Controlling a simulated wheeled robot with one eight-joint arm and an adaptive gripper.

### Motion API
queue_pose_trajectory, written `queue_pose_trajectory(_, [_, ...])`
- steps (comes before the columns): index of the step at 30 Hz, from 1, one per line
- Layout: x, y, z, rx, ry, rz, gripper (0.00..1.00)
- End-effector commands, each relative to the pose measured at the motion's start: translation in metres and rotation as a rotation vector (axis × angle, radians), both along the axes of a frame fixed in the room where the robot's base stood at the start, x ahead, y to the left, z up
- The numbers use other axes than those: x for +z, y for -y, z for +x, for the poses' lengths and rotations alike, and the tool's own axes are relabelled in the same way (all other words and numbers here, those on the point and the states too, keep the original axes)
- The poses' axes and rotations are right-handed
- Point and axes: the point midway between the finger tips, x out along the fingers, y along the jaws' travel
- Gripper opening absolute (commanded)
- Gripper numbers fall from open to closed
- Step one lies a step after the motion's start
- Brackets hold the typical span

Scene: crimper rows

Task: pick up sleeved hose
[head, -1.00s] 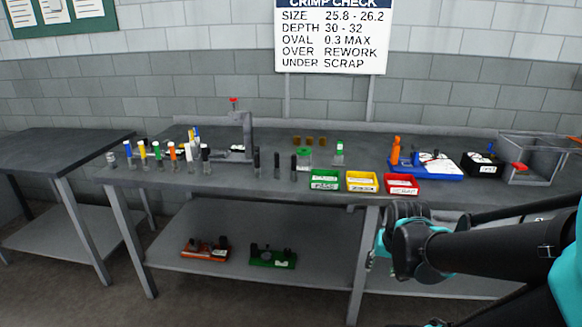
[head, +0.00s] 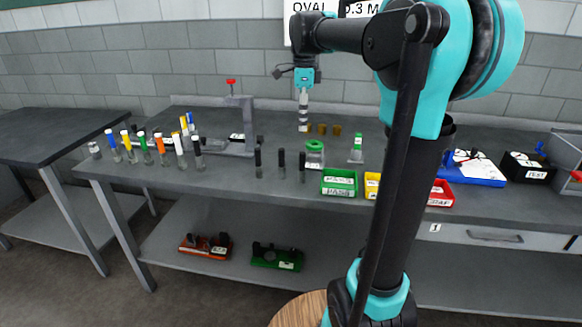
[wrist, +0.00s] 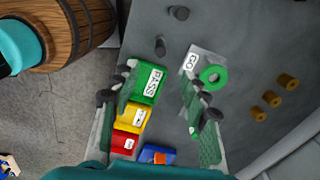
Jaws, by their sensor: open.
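Several short upright hose pieces with coloured tops stand at the left of the bench, among them an orange-topped one (head: 162,150) and a white-topped one (head: 180,150). Dark upright cylinders (head: 281,164) stand near mid-bench; two show in the wrist view, one of them nearer the PASS bin (wrist: 160,47). I cannot tell which piece is the sleeved hose. My gripper (head: 303,118) hangs pointing down above the back middle of the bench. In the wrist view my gripper (wrist: 156,78) is open, with nothing between its fingers but bench and bins below.
Below my gripper are a green PASS bin (head: 339,183), a yellow bin (wrist: 132,118), a red bin (wrist: 124,143) and a GO gauge with a green ring (head: 315,147). A grey clamp stand (head: 240,125) rises left of them. Small brown cylinders (wrist: 272,98) stand behind.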

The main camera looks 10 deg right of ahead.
Motion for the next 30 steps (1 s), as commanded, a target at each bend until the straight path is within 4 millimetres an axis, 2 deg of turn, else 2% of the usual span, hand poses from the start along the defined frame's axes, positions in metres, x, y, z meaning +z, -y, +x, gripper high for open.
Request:
queue_pose_trajectory(5, [-0.026, 0.000, 0.000, -0.004, -0.001, 0.000, 0.45])
queue_pose_trajectory(16, [-0.098, 0.000, 0.000, -0.002, 0.000, 0.000, 0.45])
queue_pose_trajectory(21, [-0.116, 0.000, 0.000, -0.002, 0.000, 0.000, 0.45])
queue_pose_trajectory(26, [-0.124, 0.000, 0.000, -0.002, 0.000, 0.000, 0.45])
queue_pose_trajectory(30, [-0.144, 0.000, 0.001, -0.002, 0.000, 0.000, 0.45])
